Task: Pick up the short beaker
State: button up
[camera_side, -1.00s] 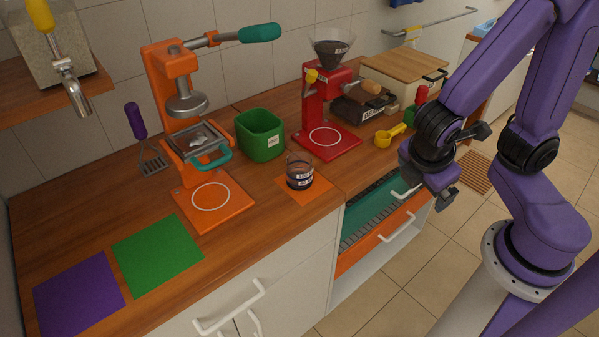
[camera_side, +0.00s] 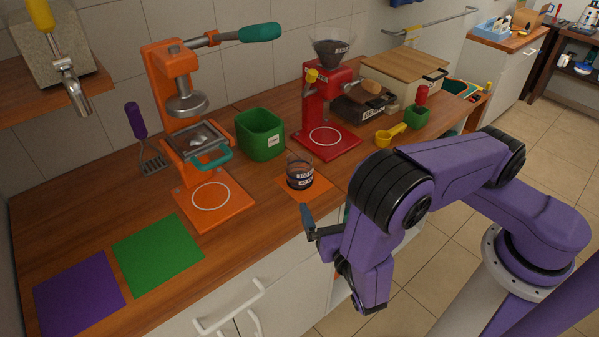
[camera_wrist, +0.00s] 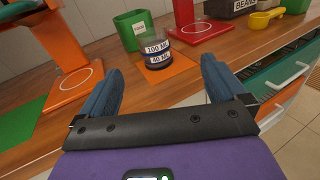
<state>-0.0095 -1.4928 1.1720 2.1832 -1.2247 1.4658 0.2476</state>
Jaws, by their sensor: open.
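The short beaker (camera_side: 299,172) is a small clear cup with a dark lower part and white labels. It stands upright on an orange square mat (camera_side: 318,191) near the counter's front edge. In the wrist view the beaker (camera_wrist: 156,50) shows labels reading 100 and 40, ahead of my gripper and between the lines of its fingers. My gripper (camera_wrist: 160,85) is open and empty, with blue fingers spread wide apart. In the side view my gripper (camera_side: 308,222) is just in front of the counter edge, a short way from the beaker and not touching it; its other finger is hidden.
A green bin (camera_side: 260,135) stands behind and left of the beaker. An orange press (camera_side: 180,110) is to the left, and a red grinder (camera_side: 318,110) behind right. A yellow scoop (camera_side: 391,134) lies further right. Green (camera_side: 157,256) and purple (camera_side: 80,297) mats lie front left.

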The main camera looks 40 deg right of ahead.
aim_at(302, 173)
jog(key=shift+n+t+y, duration=0.5)
jog(key=shift+n+y, duration=0.1)
jog(key=shift+n, duration=0.1)
jog(key=x, duration=0.4)
jog(key=f+x, duration=0.1)
jog(key=x, duration=0.2)
jog(key=a+x, duration=0.1)
jog(key=x, duration=0.3)
jog(key=shift+w+d+f, duration=0.1)
jog(key=shift+w+f, duration=0.05)
jog(key=shift+w, duration=0.4)
jog(key=shift+d+x, duration=0.15)
jog(key=shift+x, duration=1.2)
jog(key=shift+d+x, duration=0.2)
jog(key=shift+x, duration=1.1)
jog(key=shift+s, duration=0.1)
jog(key=c, duration=1.1)
